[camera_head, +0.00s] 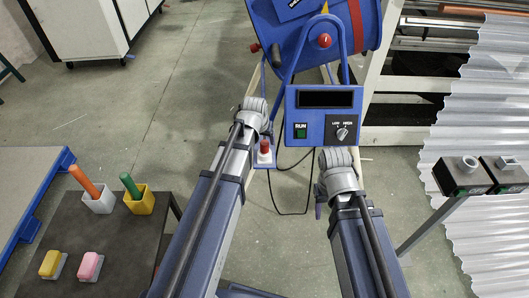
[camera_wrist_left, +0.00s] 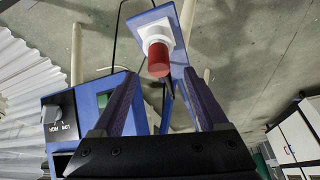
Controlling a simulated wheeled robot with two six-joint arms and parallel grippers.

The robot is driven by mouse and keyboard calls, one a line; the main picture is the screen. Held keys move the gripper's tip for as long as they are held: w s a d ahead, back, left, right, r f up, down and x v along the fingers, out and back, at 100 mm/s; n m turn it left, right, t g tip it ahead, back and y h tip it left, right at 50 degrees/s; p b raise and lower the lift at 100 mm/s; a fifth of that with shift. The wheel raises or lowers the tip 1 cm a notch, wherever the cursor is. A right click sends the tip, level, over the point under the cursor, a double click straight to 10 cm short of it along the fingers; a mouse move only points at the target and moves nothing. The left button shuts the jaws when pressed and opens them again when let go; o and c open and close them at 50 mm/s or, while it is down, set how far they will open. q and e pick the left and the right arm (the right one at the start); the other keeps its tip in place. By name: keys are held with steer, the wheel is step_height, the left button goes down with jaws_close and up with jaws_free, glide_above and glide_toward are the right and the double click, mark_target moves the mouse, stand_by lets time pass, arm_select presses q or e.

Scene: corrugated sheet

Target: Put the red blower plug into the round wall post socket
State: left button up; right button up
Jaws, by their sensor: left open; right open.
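The red plug (camera_head: 264,147) stands in a white holder on a small blue bracket at the blower's lower left. In the left wrist view, the red plug (camera_wrist_left: 158,62) appears between and just beyond my left gripper's open fingertips (camera_wrist_left: 158,77), apart from both. In the head view, my left gripper (camera_head: 266,132) is beside the plug, its fingers mostly hidden by the wrist. My right gripper (camera_head: 321,203) is empty in front of the control panel, fingers largely hidden. The round socket (camera_head: 469,163) is on a dark box on a post at the right.
A second socket box (camera_head: 507,165) adjoins the first. The blue blower (camera_head: 316,40) and its control panel (camera_head: 324,116) stand ahead, with a black cable below. Corrugated sheeting (camera_head: 490,120) stands at the right. A dark table (camera_head: 120,240) with cups and blocks is at the left.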

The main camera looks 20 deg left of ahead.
mark_target(264, 143)
arm_select(q)
steer(key=shift+b+x, duration=2.55)
steer(key=shift+x, duration=0.6)
steer(key=shift+s, duration=0.15)
steer(key=shift+r, duration=0.1)
jaws_close()
